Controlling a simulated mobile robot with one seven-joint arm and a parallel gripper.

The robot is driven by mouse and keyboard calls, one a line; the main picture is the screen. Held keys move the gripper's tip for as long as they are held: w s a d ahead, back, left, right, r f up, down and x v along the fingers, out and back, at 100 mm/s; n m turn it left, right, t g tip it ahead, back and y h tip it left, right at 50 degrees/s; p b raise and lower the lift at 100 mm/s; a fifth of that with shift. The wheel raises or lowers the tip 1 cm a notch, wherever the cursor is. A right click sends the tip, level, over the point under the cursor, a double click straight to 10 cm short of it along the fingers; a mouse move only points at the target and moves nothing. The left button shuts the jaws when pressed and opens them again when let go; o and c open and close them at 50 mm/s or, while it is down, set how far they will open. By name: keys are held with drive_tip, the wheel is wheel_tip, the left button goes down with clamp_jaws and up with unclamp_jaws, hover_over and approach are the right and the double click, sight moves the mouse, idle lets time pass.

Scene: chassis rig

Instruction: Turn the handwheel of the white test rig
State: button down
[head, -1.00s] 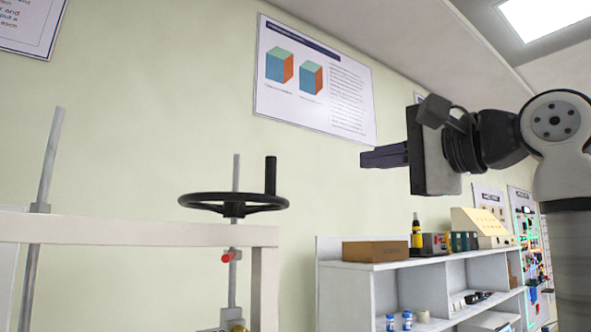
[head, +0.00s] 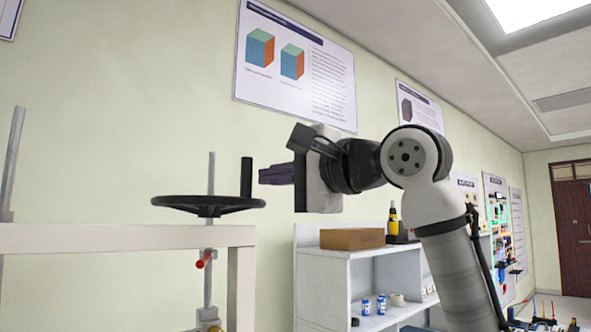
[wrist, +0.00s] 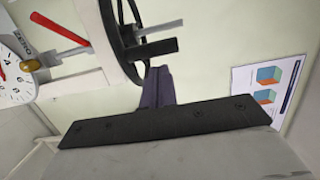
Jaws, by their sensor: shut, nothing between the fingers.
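The white test rig (head: 120,238) stands at the left of the head view. Its black handwheel (head: 208,206) lies flat on top, with a dark upright handle (head: 247,177) at its right rim. My gripper (head: 262,176) is shut and empty, pointing left, its dark fingers just right of the handle in the picture. In the wrist view the fingers (wrist: 157,85) point toward the handwheel (wrist: 137,40) and its handle (wrist: 150,49), which show close beyond the tips. I cannot tell whether they touch.
A white shelf (head: 345,262) with a brown box (head: 352,238) and small items stands behind my arm. Posters hang on the wall. In the wrist view a round dial (wrist: 15,78) and a red lever (wrist: 62,29) show on the rig.

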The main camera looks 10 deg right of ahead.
sight(249, 176)
drive_tip(key=shift+a+f, duration=0.1)
drive_tip(key=shift+a, duration=0.15)
drive_tip(key=shift+s, duration=0.1)
drive_tip(key=s+a+m+t+h+b, duration=0.1)
drive_tip(key=s+a+b, duration=0.1)
drive_tip(key=shift+m+h+b, duration=0.3)
drive_tip(key=shift+h, duration=0.1)
idle(0.3)
